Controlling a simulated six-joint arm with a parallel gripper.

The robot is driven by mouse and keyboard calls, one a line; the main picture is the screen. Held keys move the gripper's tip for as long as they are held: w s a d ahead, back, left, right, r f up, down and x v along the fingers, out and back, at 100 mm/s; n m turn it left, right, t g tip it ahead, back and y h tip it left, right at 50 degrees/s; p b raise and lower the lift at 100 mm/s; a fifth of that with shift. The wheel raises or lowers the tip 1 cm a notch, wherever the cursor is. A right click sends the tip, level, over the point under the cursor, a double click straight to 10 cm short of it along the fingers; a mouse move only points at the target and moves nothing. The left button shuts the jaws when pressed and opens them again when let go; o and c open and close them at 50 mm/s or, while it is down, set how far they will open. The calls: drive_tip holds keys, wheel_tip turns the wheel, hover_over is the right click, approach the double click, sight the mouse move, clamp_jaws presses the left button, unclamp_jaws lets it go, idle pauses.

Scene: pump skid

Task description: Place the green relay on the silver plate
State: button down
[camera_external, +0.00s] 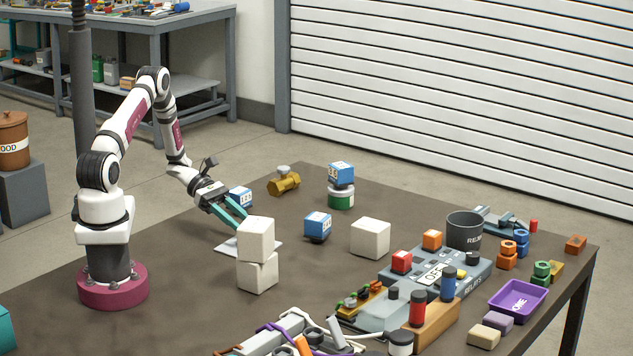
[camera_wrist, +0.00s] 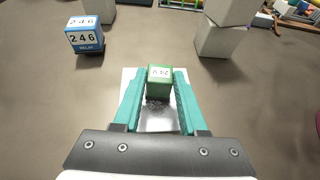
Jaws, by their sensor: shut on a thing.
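The green relay (camera_wrist: 159,80) is between the teal fingers of my gripper (camera_wrist: 159,92) in the wrist view, with a white number label on its top. My gripper is shut on it. The silver plate (camera_wrist: 160,119) lies below the relay on the table, and part of it is covered by the relay and fingers. The relay is hidden there. I cannot tell whether the relay touches the plate.
Two stacked white blocks (camera_external: 256,240) stand close to the plate. Blue relays (camera_external: 317,226) and another white block (camera_external: 370,238) stand to the right. A blue relay (camera_wrist: 86,36) shows left of my gripper in the wrist view. The table's right side is crowded.

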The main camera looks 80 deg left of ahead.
drive_tip(key=shift+c, duration=2.3)
unclamp_jaws()
drive_tip(key=shift+a+r, duration=0.1)
drive_tip(key=shift+r, duration=0.05)
drive_tip(key=v, duration=1.2)
drive_tip(key=w+d+r+m+g+y, duration=0.1)
drive_tip(key=d+r+m+g, duration=0.4)
drive_tip(key=d+m, duration=0.3)
drive_tip(key=w+d+r+m+g+y, duration=0.1)
drive_tip(key=d+r+m+g, duration=0.5)
drive_tip(key=d, duration=0.5)
drive_tip(key=s+d+r+m+t+y, duration=0.1)
drive_tip(key=s+d+m+y, duration=0.6)
drive_tip(key=m, duration=1.1)
drive_tip(key=s+r+y, duration=0.1)
drive_tip(key=s+y, duration=0.1)
drive_tip(key=s, duration=0.2)
drive_tip(key=shift+d+m, duration=0.25)
drive_tip(key=shift+m, duration=0.05)
